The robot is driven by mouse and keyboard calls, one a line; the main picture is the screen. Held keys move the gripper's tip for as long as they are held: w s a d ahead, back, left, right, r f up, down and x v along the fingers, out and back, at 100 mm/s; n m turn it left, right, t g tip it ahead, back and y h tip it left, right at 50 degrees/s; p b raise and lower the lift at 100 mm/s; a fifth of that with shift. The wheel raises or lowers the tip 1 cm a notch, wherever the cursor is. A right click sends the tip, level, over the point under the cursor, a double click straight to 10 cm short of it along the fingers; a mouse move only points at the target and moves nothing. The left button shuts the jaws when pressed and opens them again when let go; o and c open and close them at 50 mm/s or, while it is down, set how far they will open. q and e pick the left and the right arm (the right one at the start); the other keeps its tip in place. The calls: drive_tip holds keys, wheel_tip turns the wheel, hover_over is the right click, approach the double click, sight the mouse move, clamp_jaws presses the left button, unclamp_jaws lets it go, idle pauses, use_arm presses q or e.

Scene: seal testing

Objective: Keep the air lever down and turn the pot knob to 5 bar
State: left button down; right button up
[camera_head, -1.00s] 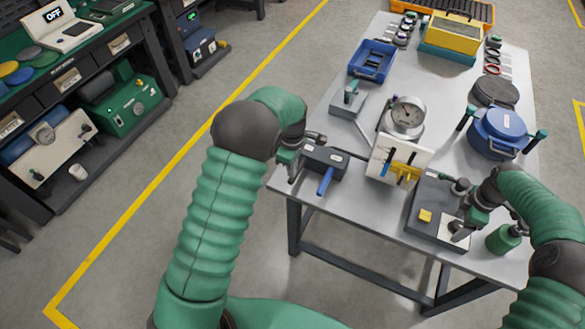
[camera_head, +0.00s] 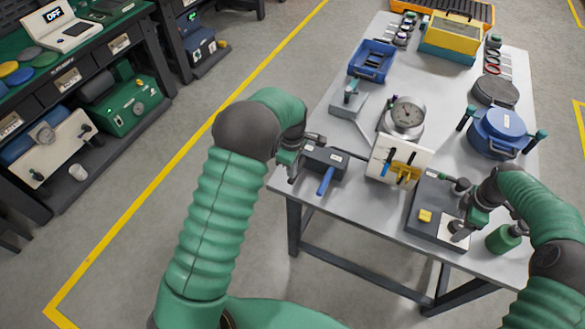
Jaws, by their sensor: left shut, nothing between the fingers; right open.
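The dark box (camera_head: 327,158) at the table's front left carries a blue lever (camera_head: 325,181), which slants down toward the front edge. My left gripper (camera_head: 293,160) is shut and empty at this box's left side; whether it touches the box or lever is unclear. At the front right, a dark control box (camera_head: 428,205) bears a yellow block and a pale plate with a small dark knob (camera_head: 455,226). My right gripper (camera_head: 468,214) is open above the box's right side, close to the knob; its fingers are partly hidden.
A white panel (camera_head: 414,156) with blue and yellow levers stands between my grippers. A blue pot (camera_head: 497,128) stands behind my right arm, and a green bottle (camera_head: 503,238) at the right front edge. A blue tray (camera_head: 372,60) lies farther back.

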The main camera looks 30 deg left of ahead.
use_arm(q)
drive_tip(key=shift+f, duration=2.2)
idle(0.8)
